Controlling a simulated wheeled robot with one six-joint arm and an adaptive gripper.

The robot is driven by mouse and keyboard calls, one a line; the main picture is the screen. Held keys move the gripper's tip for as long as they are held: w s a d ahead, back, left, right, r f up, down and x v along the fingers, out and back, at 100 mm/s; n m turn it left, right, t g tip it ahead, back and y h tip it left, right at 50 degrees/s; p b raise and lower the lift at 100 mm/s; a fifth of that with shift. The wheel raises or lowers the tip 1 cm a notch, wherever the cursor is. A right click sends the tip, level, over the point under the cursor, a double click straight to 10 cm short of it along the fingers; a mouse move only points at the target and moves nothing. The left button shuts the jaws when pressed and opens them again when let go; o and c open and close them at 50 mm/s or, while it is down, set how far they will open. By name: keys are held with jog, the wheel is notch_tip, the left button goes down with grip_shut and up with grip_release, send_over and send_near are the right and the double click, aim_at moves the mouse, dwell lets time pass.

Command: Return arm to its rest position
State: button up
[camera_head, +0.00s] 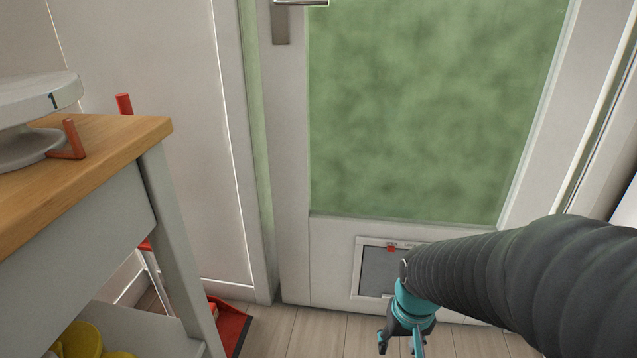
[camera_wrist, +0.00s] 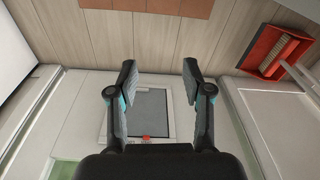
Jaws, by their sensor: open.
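My arm, in a dark ribbed sleeve, reaches in from the right of the head view. My gripper (camera_head: 401,344) hangs at its end, low in the head view, in front of the white door's lower part. In the wrist view my gripper (camera_wrist: 158,80) shows two dark fingers with teal parts, spread wide apart. Nothing is between the fingertips. A pet flap (camera_head: 377,270) with a grey panel and a small red catch (camera_head: 392,248) is set in the door, partly hidden by my arm. The pet flap (camera_wrist: 150,112) also shows behind the fingers in the wrist view.
A wooden-topped table (camera_head: 100,143) with a white round stand (camera_head: 38,108) is at the left. A red dustpan (camera_head: 231,325) lies on the plank floor beside its leg; the dustpan (camera_wrist: 277,52) and a brush show in the wrist view. A door handle (camera_head: 284,20) is above.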

jog(key=s+r+t+p, duration=0.2)
jog(key=s+r, duration=0.1)
jog(key=r, duration=0.7)
jog(key=s+r+t+p, duration=0.2)
jog(key=s+r+p, duration=0.1)
jog(key=r, duration=0.8)
jog(key=shift+d+t, duration=0.25)
jog(key=shift+t, duration=0.05)
jog(key=shift+s, duration=0.1)
